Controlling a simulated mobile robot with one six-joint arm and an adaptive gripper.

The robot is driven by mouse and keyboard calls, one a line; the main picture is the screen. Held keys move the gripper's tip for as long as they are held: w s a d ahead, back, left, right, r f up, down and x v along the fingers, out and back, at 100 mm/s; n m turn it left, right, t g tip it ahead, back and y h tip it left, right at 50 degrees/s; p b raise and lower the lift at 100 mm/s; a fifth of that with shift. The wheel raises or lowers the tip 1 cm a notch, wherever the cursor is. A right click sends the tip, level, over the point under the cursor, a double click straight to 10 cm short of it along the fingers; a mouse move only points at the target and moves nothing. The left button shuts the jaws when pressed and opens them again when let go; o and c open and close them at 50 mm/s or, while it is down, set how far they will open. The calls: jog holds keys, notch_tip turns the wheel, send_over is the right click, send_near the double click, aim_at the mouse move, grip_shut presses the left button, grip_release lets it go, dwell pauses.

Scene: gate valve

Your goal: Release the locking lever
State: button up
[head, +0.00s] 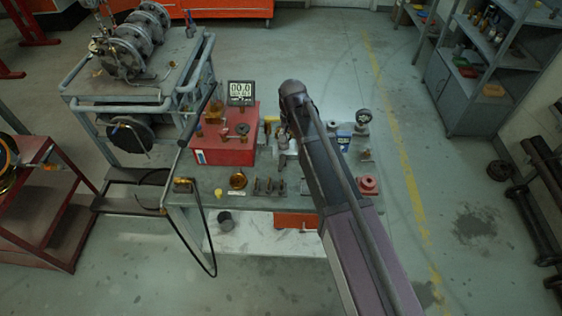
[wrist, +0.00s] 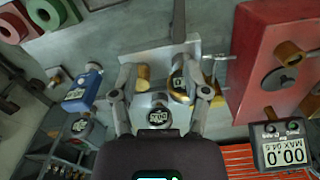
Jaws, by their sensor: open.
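My gripper (wrist: 160,76) is open in the wrist view, its two fingers spread over a grey metal fixture (wrist: 160,55). A brass knob (wrist: 142,80) sits close to the left finger. A dark round part with yellow on it (wrist: 180,82) sits by the right finger. A dark flat bar (wrist: 178,20) stands out from the fixture's far side; I cannot tell for sure whether it is the locking lever. A round gauge (wrist: 157,117) lies nearer, between the fingers. I cannot tell whether the fingers touch anything. In the head view my arm hides most of this area.
A red box (head: 225,148) with a digital display (head: 241,92) stands left of my arm on the workbench (head: 215,185). A blue instrument (wrist: 82,90) and red and green rings (wrist: 45,12) are at left in the wrist view. A valve assembly stands on a cart (head: 135,80).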

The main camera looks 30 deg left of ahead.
aim_at(281, 165)
jog(key=a, duration=0.1)
jog(key=s+a, duration=0.1)
jog(key=a, duration=0.1)
jog(key=shift+s+r, duration=0.15)
jog(key=shift+d, duration=0.1)
notch_tip(281, 165, down, 14)
jog(key=b, duration=1.3)
jog(key=shift+r+b, duration=0.1)
jog(key=shift+b, duration=0.25)
dwell(0.4)
grip_shut()
